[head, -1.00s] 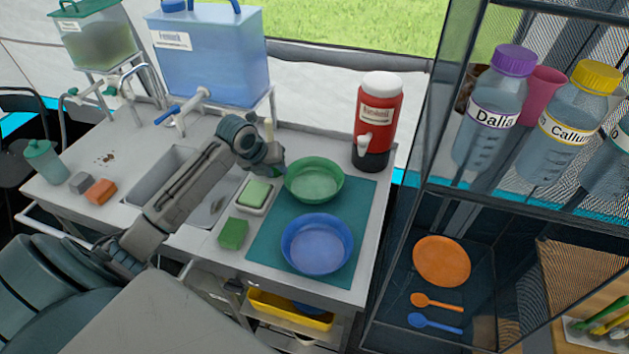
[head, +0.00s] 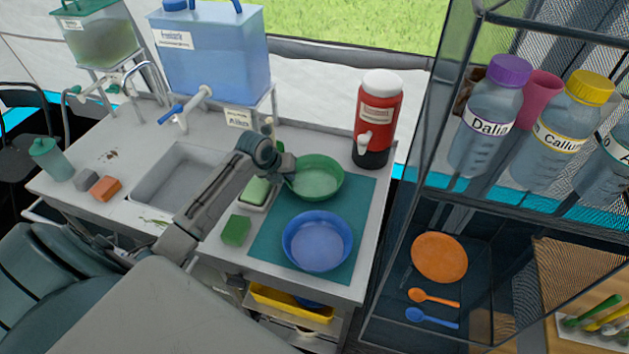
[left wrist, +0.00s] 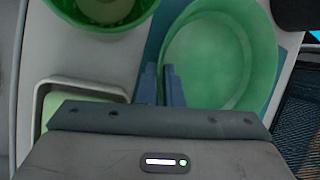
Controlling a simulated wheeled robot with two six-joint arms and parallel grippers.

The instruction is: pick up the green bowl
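The green bowl (head: 318,180) sits upright on the teal mat, behind the blue bowl. It fills the upper right of the left wrist view (left wrist: 215,60). My left gripper (head: 287,172) is at the bowl's left rim. In the left wrist view its two narrow fingers (left wrist: 160,85) are close together, one on each side of the bowl's left wall, with little gap. It looks shut on the rim. My right gripper is in none of the views.
The blue bowl (head: 317,241) stands in front on the teal mat (head: 265,243). A dish with a green sponge (head: 256,190) is close left of my gripper. A red dispenser (head: 377,120) stands behind right. A glass-sided shelf (head: 400,235) rises at right.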

